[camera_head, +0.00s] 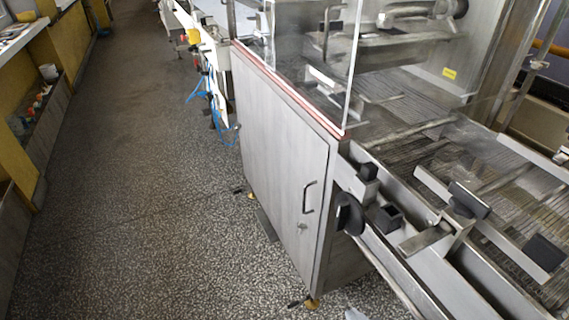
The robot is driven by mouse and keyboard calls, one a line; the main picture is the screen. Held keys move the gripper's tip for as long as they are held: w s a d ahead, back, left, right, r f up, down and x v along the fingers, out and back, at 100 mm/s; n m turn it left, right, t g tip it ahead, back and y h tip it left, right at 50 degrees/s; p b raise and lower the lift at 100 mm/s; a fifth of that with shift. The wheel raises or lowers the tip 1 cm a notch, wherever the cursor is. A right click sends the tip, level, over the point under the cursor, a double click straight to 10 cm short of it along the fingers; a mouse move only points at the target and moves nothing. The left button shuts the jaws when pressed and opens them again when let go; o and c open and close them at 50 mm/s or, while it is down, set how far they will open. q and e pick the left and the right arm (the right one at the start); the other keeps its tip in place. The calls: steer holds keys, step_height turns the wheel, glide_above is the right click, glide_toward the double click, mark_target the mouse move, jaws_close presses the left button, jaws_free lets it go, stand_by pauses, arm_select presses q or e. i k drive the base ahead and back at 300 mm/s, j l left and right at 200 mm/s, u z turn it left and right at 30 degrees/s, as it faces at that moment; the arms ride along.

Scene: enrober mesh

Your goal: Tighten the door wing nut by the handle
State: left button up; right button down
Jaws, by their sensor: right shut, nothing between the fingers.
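The grey metal cabinet door (275,150) is closed and has a dark bow handle (309,197) near its right edge. The small door wing nut (302,225) sits just below the handle; it is too small to tell which way its wings point. A pale tip of my right gripper (355,314) shows at the bottom edge, well below the wing nut and apart from it. It is shut and empty, and most of it is cut off. My left gripper is not in view.
A black round knob (348,213) sticks out right of the door, beside the conveyor rails (400,270). A clear guard panel (310,65) stands above the cabinet. Blue hoses (205,85) hang at its far end. The speckled floor (140,200) on the left is clear.

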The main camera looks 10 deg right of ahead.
mark_target(302, 226)
steer(key=i+j, duration=2.05)
steer(key=i+j+z, duration=0.1)
steer(key=z, duration=0.3)
steer(key=j+z, duration=0.1)
steer(key=z, duration=0.25)
steer(key=i+j+z, duration=0.1)
steer(key=z, duration=1.1)
